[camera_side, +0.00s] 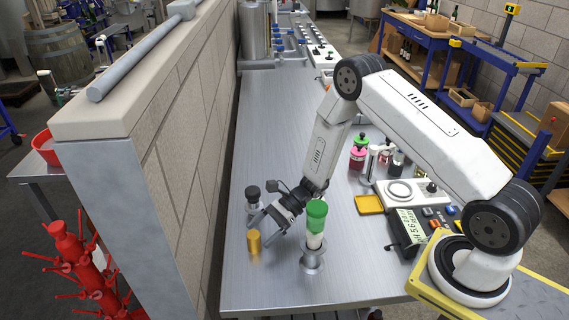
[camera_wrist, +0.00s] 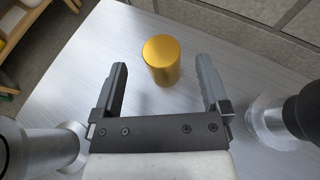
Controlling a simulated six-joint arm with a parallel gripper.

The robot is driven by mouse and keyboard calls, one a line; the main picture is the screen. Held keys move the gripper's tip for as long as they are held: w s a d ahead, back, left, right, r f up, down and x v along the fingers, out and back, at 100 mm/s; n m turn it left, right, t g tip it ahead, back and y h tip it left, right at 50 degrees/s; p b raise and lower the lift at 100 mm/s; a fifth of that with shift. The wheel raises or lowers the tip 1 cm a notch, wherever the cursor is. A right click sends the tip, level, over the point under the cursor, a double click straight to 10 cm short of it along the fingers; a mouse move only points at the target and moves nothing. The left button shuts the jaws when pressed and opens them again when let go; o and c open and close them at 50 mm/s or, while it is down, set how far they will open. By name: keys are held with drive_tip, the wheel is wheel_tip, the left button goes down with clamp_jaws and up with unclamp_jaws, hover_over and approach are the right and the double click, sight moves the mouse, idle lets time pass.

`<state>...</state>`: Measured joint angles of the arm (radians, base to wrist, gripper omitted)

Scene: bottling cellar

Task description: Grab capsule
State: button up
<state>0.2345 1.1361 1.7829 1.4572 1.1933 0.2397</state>
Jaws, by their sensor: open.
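The gold capsule (camera_side: 254,242) is a small cylinder standing upright on the steel table, left of centre near the block wall in the side view. In the wrist view the capsule (camera_wrist: 161,60) stands ahead of my gripper, roughly midway between the lines of the two fingers and a little beyond their tips. My gripper (camera_side: 268,226) is low over the table, just beside the capsule. In the wrist view my gripper (camera_wrist: 163,72) is open and empty, with a finger on each side. No contact with the capsule shows.
A bottle with a black cap (camera_side: 253,195) stands behind my gripper. A green-topped container in a metal holder (camera_side: 313,258) stands to its right. The block wall (camera_side: 180,130) bounds the table on the left. A yellow tray (camera_side: 369,204) and a scale (camera_side: 398,190) lie farther right.

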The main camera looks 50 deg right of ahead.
sight(248, 243)
drive_tip(key=shift+x, duration=2.35)
drive_tip(key=shift+w, duration=0.15)
drive_tip(key=shift+c, duration=0.2)
drive_tip(key=c, duration=0.7)
